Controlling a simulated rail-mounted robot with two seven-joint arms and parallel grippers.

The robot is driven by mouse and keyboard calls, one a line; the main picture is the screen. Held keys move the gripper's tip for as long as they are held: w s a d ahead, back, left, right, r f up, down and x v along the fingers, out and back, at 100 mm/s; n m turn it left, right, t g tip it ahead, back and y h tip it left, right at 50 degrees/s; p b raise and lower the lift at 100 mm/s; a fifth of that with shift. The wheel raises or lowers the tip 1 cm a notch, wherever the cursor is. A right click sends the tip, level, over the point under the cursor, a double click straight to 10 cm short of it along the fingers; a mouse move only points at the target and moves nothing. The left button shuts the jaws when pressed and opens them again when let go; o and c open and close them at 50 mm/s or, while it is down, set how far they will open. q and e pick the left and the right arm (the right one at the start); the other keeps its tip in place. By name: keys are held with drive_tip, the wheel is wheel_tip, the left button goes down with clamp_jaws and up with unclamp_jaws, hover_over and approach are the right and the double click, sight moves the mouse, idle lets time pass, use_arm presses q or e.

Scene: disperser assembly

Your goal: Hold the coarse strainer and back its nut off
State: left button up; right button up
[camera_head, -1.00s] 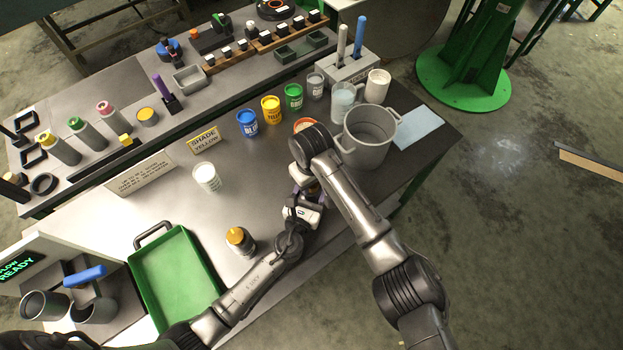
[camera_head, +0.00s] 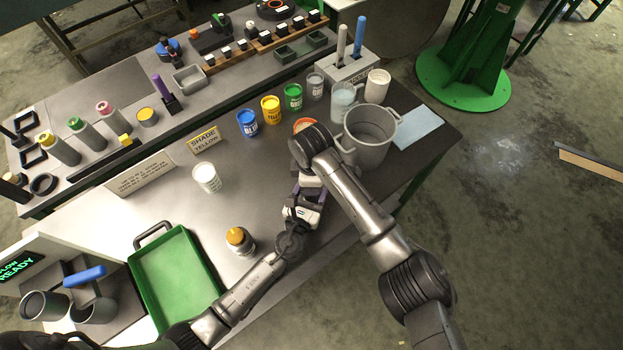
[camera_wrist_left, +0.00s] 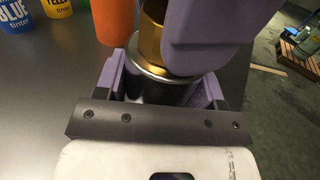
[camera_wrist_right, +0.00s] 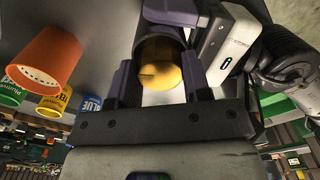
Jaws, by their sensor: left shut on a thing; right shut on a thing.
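The coarse strainer, a grey cylinder (camera_wrist_left: 158,88), stands between my left gripper's purple fingers (camera_wrist_left: 160,84) in the left wrist view. My left gripper is shut on this body. Its gold nut (camera_wrist_left: 152,42) sits at the top of the body, partly hidden by a purple finger of my right gripper. In the right wrist view the nut (camera_wrist_right: 160,66) shows yellow between my right gripper's fingers (camera_wrist_right: 160,80), which are shut on it. In the head view my left gripper (camera_head: 305,198) and right gripper (camera_head: 309,178) meet above the table and mostly hide the strainer.
An orange cup (camera_wrist_right: 45,60) is close beside the grippers. Tinter cans (camera_head: 271,109) and a grey pot (camera_head: 370,133) stand behind. A yellow-topped grey part (camera_head: 239,241), a white cup (camera_head: 207,177) and a green tray (camera_head: 176,272) are left. The table's front edge is near.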

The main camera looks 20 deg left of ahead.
drive_tip(key=n, duration=0.5)
drive_tip(key=shift+w+n, duration=0.1)
drive_tip(key=shift+n, duration=2.7)
drive_tip(key=o, duration=0.9)
wheel_tip(320, 180, up, 12)
drive_tip(key=shift+r, duration=0.1)
use_arm(q)
drive_tip(key=o, duration=1.3)
